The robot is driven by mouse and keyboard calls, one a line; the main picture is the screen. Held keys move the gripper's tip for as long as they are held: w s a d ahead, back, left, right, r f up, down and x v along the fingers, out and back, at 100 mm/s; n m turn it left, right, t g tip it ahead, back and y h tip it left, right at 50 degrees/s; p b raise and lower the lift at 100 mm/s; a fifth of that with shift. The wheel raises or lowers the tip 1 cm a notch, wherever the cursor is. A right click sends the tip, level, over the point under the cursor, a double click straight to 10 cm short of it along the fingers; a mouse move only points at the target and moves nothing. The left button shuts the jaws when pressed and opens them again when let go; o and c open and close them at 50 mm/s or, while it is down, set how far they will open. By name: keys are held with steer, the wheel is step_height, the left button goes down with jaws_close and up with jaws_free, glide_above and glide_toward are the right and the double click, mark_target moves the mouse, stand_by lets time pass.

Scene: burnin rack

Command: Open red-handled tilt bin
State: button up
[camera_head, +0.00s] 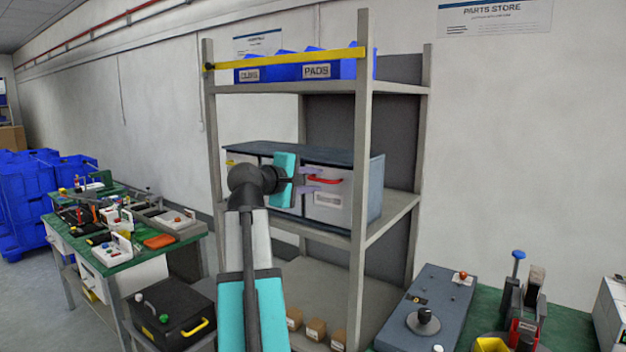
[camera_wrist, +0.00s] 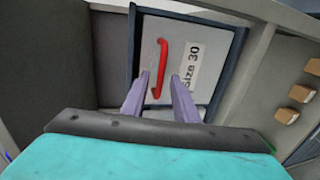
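The red-handled tilt bin (camera_head: 327,197) is the right bin of a blue-grey cabinet on the rack's middle shelf. Its front looks flush with the cabinet, so it appears closed. The red handle (camera_head: 324,181) runs across the bin's upper front, and it also shows in the wrist view (camera_wrist: 160,68). A label reading "Size 30" (camera_wrist: 190,72) is beside the handle. My gripper (camera_head: 309,179) is open in front of the bin, its two purple fingers apart. In the wrist view my gripper (camera_wrist: 160,80) has its fingertips near the handle; whether they touch it I cannot tell.
A rack post (camera_head: 359,150) stands just right of the bin. Blue bins (camera_head: 300,68) sit on the top shelf behind a yellow bar (camera_head: 285,58). Cardboard boxes (camera_head: 315,328) are on the lower shelf. Green-topped benches (camera_head: 130,250) stand left and right.

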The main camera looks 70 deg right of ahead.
steer(key=shift+d, duration=0.1)
jaws_close()
